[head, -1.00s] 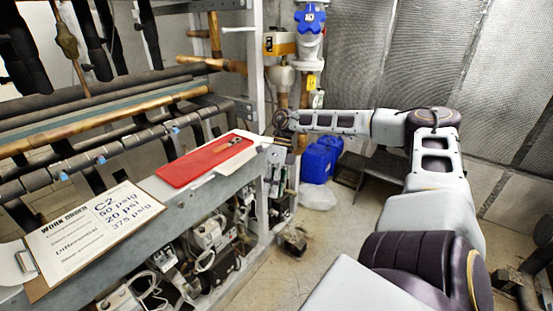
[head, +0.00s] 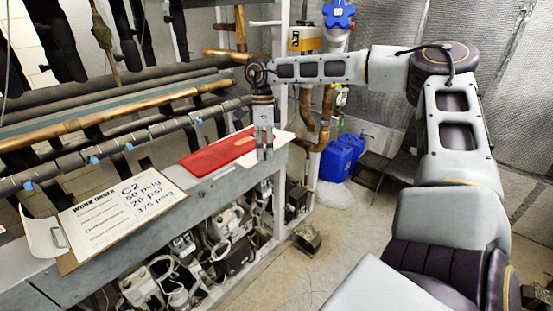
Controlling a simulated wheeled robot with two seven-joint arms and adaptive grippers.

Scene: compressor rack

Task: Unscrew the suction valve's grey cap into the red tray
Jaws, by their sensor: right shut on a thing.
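The red tray (head: 205,161) lies on the grey beam of the rack. My right gripper (head: 265,154) points down over the tray from the end of the right arm. Its fingers are shut at the tool, and their grip on it is too small to see clearly. A valve with a blue handwheel (head: 339,14) stands at the back, its top cut by the picture's edge. I cannot make out a grey cap. My left gripper is not in view.
A work order clipboard (head: 110,215) lies on the beam left of the tray. Pipes run behind the tray. An upright grey post (head: 280,90) stands behind the right wrist. Blue jugs (head: 340,160) stand on the floor to the right.

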